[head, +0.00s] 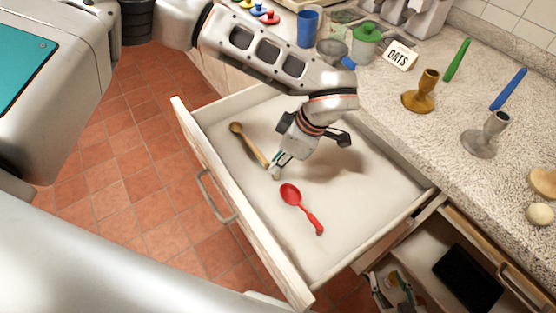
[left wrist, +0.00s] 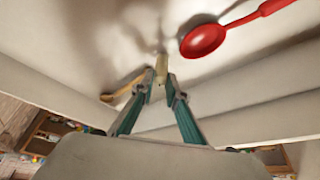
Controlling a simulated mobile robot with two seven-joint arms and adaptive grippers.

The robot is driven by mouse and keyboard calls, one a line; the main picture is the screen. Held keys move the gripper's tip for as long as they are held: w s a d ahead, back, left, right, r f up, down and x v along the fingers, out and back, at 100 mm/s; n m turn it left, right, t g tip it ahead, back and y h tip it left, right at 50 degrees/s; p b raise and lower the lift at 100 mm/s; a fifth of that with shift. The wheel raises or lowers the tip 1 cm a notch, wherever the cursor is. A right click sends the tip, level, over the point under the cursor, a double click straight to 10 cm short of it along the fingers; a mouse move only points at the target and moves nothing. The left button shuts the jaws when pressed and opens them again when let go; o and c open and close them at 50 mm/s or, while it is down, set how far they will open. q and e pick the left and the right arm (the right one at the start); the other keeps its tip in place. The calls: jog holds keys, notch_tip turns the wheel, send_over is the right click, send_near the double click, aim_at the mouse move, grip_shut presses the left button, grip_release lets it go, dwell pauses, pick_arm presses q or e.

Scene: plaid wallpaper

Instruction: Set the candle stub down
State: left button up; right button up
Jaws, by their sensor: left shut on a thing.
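The candle stub is a short cream piece (left wrist: 161,66) between my left fingertips in the left wrist view. In the head view its small pale end (head: 276,174) shows just below the fingers. My left gripper (head: 279,162) points down inside the open drawer (head: 370,200) and is shut on the stub. The stub is low over the pale drawer floor; I cannot tell whether it touches it. My right gripper is not in view.
In the drawer, a wooden spoon (head: 250,143) lies beside the gripper and a red spoon (head: 300,207) lies nearer the front. Candle holders, brass (head: 422,92) and grey (head: 486,137), stand on the counter. The drawer's right part is bare.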

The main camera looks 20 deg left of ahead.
pick_arm(q)
jog(key=shift+f, duration=0.15)
jog(key=o, duration=0.8)
jog(key=shift+d+r, duration=0.15)
jog(key=shift+r, duration=0.35)
jog(key=p+v, duration=0.1)
jog(key=v, duration=1)
jog(key=shift+d+r, duration=0.1)
